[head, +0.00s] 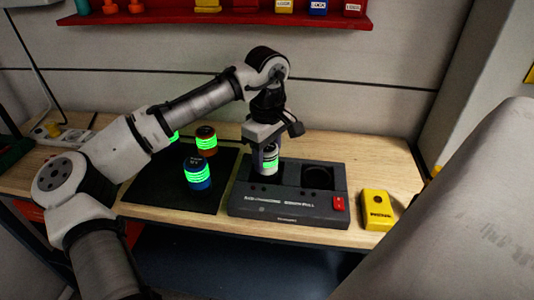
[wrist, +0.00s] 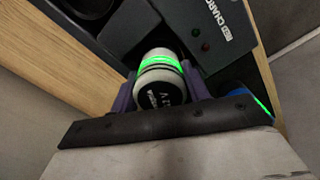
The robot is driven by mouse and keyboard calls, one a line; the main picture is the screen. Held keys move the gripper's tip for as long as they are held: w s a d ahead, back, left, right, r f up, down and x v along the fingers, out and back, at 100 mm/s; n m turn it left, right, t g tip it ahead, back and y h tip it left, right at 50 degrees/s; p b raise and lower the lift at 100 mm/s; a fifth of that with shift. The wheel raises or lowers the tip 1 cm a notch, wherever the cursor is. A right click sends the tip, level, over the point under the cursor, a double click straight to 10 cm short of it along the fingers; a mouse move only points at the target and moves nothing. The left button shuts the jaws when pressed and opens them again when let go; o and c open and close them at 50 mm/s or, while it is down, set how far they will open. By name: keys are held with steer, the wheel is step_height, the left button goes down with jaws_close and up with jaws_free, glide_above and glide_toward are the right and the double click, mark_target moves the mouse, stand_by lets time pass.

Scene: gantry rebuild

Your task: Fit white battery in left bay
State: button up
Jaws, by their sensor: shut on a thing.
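My gripper (head: 268,151) points down over the left half of the dark charging station (head: 286,205) and is shut on the white battery (head: 270,160). The battery has a glowing green band and looks upright. It is at the left bay, which it and the fingers hide; I cannot tell whether it is above the bay or partly in it. The right bay (head: 318,177) is empty. In the wrist view the white battery (wrist: 158,92) sits between the purple fingers, with the station (wrist: 200,30) beyond it.
A blue battery (head: 197,174) and an orange battery (head: 206,141) stand on the black mat (head: 165,193) left of the station. Another green glow shows behind my arm. A yellow box (head: 376,209) stands to the right. A red shelf (head: 190,16) hangs on the back wall.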

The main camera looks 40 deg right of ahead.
steer(key=shift+f, duration=0.55)
steer(key=o, duration=0.9)
steer(key=shift+o, duration=0.2)
step_height(320, 180, up, 11)
steer(key=p, duration=0.9)
